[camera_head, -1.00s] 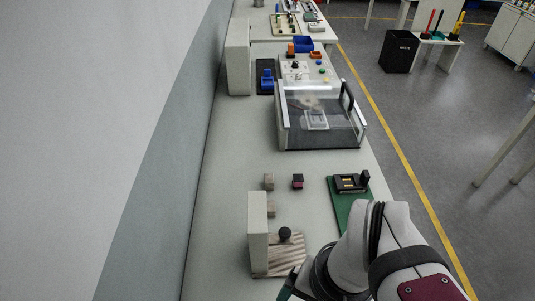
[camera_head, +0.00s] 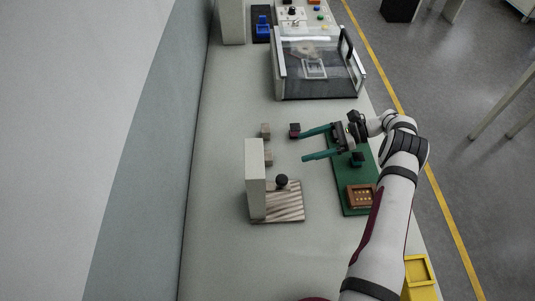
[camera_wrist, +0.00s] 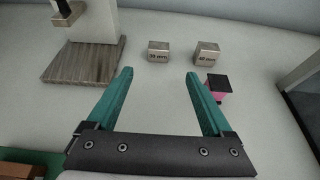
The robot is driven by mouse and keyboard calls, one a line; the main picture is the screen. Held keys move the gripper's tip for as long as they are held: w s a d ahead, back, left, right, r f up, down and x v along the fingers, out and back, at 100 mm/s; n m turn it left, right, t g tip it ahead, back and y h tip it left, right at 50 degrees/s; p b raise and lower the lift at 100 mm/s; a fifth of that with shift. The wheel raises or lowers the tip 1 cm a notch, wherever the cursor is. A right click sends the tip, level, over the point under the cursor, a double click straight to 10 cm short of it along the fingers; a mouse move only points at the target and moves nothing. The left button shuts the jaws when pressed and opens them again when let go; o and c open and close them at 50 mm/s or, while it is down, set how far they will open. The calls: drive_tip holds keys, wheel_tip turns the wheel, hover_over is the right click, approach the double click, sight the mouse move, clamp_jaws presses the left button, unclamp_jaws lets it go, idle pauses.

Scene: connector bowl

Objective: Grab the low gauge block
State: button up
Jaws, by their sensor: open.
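Two small grey gauge blocks stand on the bench, left of my gripper in the head view. The nearer block (camera_head: 268,158) is the left one in the wrist view (camera_wrist: 159,52) and looks the lower of the two. The taller block (camera_head: 265,130) is the right one there (camera_wrist: 207,54). Both carry mm labels too small to read surely. My gripper (camera_head: 302,145) is open and empty, its teal fingers pointing at the blocks. In the wrist view the lower block lies beyond the fingertips (camera_wrist: 160,73), between their lines, apart from them.
A black-topped pink block (camera_head: 295,131) stands close by the far finger; it shows right of the right finger (camera_wrist: 217,88). A pale upright stand (camera_head: 256,180) with a ridged base (camera_head: 285,208) is near the lower block. A green board (camera_head: 350,190) lies under my gripper.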

sight(271, 155)
drive_tip(key=x, duration=1.2)
drive_tip(key=shift+s+a+r, duration=0.15)
drive_tip(key=shift+a+r, duration=0.1)
drive_tip(key=shift+r, duration=0.1)
clamp_jaws()
